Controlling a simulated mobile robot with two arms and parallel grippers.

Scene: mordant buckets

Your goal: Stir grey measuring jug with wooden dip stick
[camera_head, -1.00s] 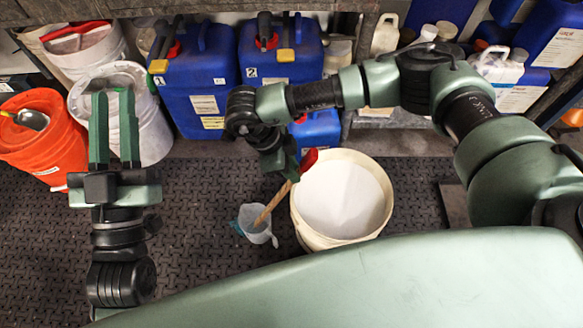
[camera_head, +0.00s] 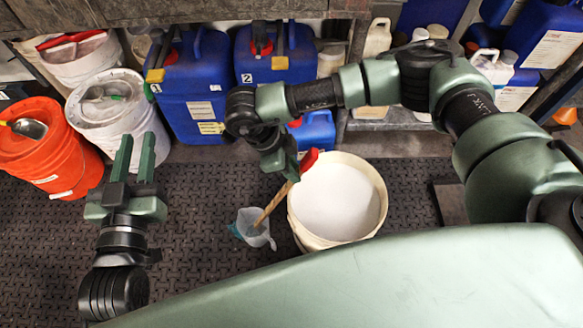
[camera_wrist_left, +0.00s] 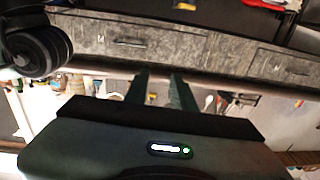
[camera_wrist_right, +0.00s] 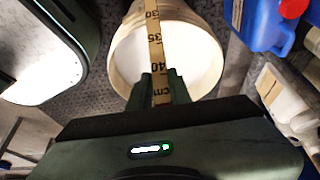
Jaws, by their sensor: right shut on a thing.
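The grey measuring jug (camera_head: 254,227) stands upright on the dark floor mat, just left of the white bucket in the head view. The wooden dip stick (camera_head: 271,207) leans, its lower end inside the jug and its red top (camera_head: 308,161) up by my right gripper (camera_head: 292,177). My right gripper is shut on the stick's upper part. The right wrist view shows the stick's number markings (camera_wrist_right: 155,45) between the fingers. The stick's tip is hard to make out in the jug. My left gripper (camera_head: 136,142) is open and empty, left of the jug.
A cream bucket of white content (camera_head: 297,225) stands close right of the jug. Blue canisters (camera_head: 190,95), a white lidded bucket (camera_head: 150,125) and an orange bucket (camera_head: 70,165) line the back and left. The floor mat (camera_head: 215,265) left of the jug is clear.

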